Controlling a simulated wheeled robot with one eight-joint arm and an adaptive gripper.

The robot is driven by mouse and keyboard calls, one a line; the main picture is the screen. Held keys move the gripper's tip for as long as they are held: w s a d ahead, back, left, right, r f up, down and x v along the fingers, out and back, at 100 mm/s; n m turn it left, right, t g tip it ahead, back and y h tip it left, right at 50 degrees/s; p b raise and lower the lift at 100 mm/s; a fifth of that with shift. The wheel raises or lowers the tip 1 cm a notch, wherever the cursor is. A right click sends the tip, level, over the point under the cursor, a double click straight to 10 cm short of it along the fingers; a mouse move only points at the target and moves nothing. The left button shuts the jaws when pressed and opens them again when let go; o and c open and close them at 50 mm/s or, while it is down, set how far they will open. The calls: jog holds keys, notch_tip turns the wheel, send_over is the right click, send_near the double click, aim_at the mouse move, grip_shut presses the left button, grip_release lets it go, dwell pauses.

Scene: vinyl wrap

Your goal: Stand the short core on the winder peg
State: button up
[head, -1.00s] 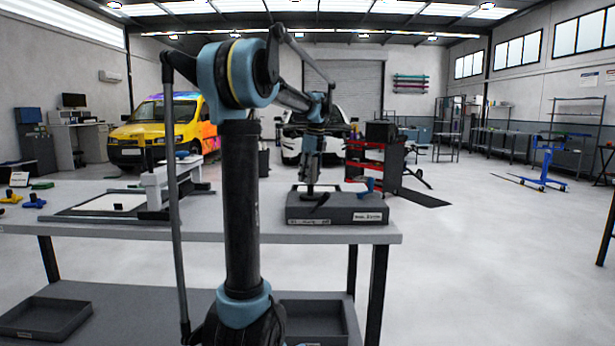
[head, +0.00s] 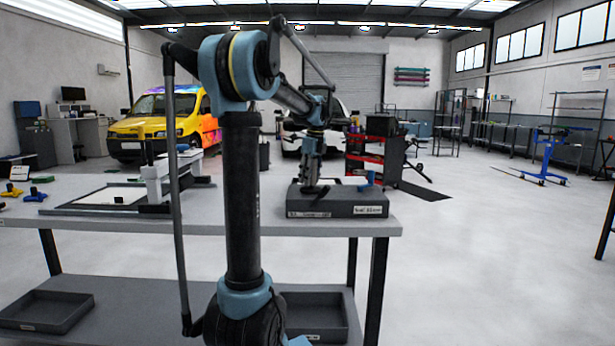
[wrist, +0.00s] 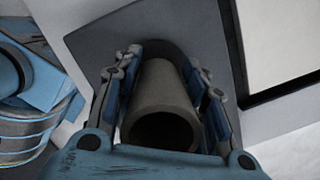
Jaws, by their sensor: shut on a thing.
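A short grey-brown core (wrist: 160,85) is between the blue-padded fingers of my gripper (wrist: 165,80) in the wrist view. Its hollow end faces the camera, and the fingers press on both sides. In the head view my gripper (head: 312,187) points down at the grey labelled box (head: 337,207) near the right end of the table. The core is too small to make out there. A slim black upright (head: 149,152) stands by the pale block at the left of the table. I cannot tell whether it is the winder peg.
A framed flat board (head: 75,210) and the pale block (head: 155,185) take up the table's left part. Blue and yellow small items (head: 12,190) lie at the far left. Trays (head: 45,312) sit on the lower shelf.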

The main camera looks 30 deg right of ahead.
jog(key=shift+f, duration=0.6)
dwell(0.3)
jog(key=o, duration=1.1)
jog(key=r, duration=0.4)
jog(key=s+r, duration=0.1)
jog(key=r, duration=0.6)
jog(key=shift+s+d+r, duration=0.25)
jog(key=shift+d+r, duration=0.1)
jog(key=shift+d, duration=0.05)
jog(key=shift+a, duration=0.1)
